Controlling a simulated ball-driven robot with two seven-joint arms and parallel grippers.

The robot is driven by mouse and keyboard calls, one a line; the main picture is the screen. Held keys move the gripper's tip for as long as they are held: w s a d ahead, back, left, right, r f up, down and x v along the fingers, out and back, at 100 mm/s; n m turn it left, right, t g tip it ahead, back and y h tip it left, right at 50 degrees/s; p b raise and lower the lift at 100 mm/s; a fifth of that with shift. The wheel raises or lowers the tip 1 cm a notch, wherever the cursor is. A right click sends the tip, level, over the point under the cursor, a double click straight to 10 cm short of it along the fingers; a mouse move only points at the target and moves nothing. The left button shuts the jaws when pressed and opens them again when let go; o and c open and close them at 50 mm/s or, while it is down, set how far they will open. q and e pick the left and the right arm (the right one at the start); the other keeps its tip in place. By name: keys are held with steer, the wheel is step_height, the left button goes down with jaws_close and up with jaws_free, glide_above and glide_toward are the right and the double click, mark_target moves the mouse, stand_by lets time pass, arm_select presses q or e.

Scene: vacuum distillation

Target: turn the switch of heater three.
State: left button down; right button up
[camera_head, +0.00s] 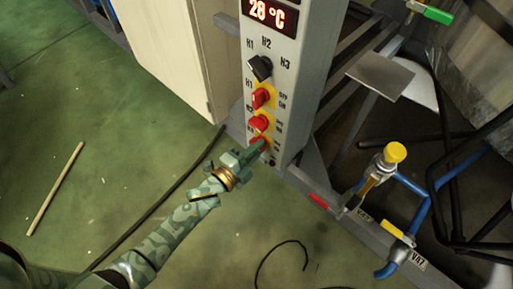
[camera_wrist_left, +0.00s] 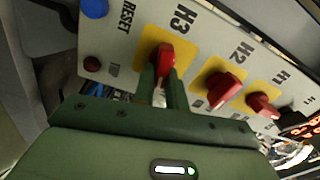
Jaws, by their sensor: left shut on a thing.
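The red switch of heater three (camera_wrist_left: 165,58) sits on a yellow plate beside the label H3 in the left wrist view. My left gripper (camera_wrist_left: 162,80) is shut on this switch, with a green finger on each side of it. In the head view my left gripper (camera_head: 262,146) reaches the lowest red switch on the grey control panel (camera_head: 286,80) and partly covers it. The red H2 switch (camera_wrist_left: 223,88) and the red H1 switch (camera_wrist_left: 262,104) stand in a row beside it. My right gripper is not in view.
The panel also carries a black selector knob (camera_head: 260,68) and a display (camera_head: 268,12) reading 28 °C. A blue button (camera_wrist_left: 94,7) is near RESET. Pipes with a yellow-capped valve (camera_head: 395,152) stand at the right. A stick (camera_head: 55,188) lies on the green floor.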

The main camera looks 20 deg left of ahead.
arm_select(q)
steer(key=shift+s+f+m+b, duration=0.1)
steer(key=shift+f+m+b, duration=0.2)
steer(key=shift+m, duration=0.8)
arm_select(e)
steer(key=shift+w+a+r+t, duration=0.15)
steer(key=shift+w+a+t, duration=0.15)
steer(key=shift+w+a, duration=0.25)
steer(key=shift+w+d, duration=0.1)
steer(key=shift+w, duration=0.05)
arm_select(q)
steer(key=c, duration=1.4)
jaws_free()
steer(key=shift+c, duration=0.2)
steer(key=shift+r, duration=0.1)
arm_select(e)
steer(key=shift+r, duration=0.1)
